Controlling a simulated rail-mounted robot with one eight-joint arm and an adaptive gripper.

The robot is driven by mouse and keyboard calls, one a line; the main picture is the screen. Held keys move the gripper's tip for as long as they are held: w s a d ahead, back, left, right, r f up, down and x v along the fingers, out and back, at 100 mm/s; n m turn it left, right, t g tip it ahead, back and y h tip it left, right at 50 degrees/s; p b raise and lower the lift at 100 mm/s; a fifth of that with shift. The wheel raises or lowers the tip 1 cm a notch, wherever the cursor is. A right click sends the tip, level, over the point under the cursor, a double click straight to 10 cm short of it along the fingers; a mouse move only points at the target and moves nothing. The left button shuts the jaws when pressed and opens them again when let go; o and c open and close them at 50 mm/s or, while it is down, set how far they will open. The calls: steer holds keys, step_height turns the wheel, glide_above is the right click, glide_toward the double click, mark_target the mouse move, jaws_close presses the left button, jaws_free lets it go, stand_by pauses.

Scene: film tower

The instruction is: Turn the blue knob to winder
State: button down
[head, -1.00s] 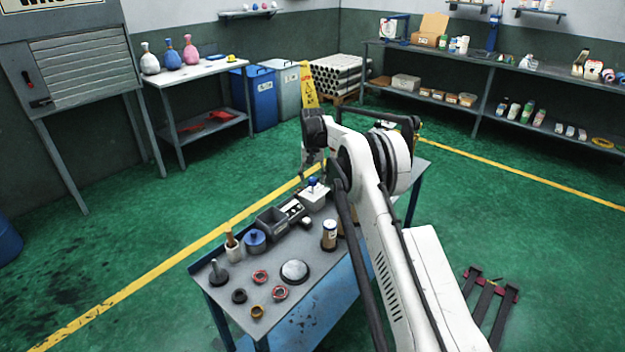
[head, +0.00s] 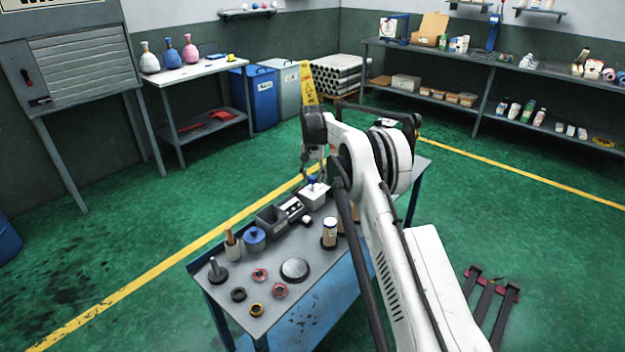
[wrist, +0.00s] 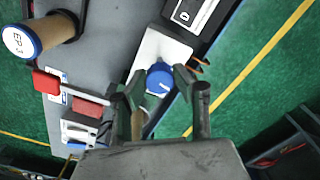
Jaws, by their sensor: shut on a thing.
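The blue knob (wrist: 159,77) sits on top of a small white box (wrist: 166,47) in the wrist view, with a pale pointer line across its face. In the head view the knob (head: 313,180) and its white box (head: 315,196) stand toward the back of the cart top, partly hidden by my gripper (head: 313,172). In the wrist view my gripper (wrist: 160,83) has one finger on each side of the knob and is shut on it. I see no readable winder marking on the white box.
A grey open box (head: 271,221) and a switch panel (head: 292,208) stand beside the white box. In the wrist view red pieces (wrist: 88,108) lie left of my fingers.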

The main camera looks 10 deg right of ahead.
mark_target(313, 176)
steer(key=m+b, duration=0.2)
steer(key=m, duration=0.3)
steer(key=shift+m, duration=0.4)
stand_by(0.3)
steer(key=c, duration=1.4)
jaws_free()
steer(key=shift+o, duration=0.2)
steer(key=shift+r, duration=0.1)
step_height(313, 176, up, 12)
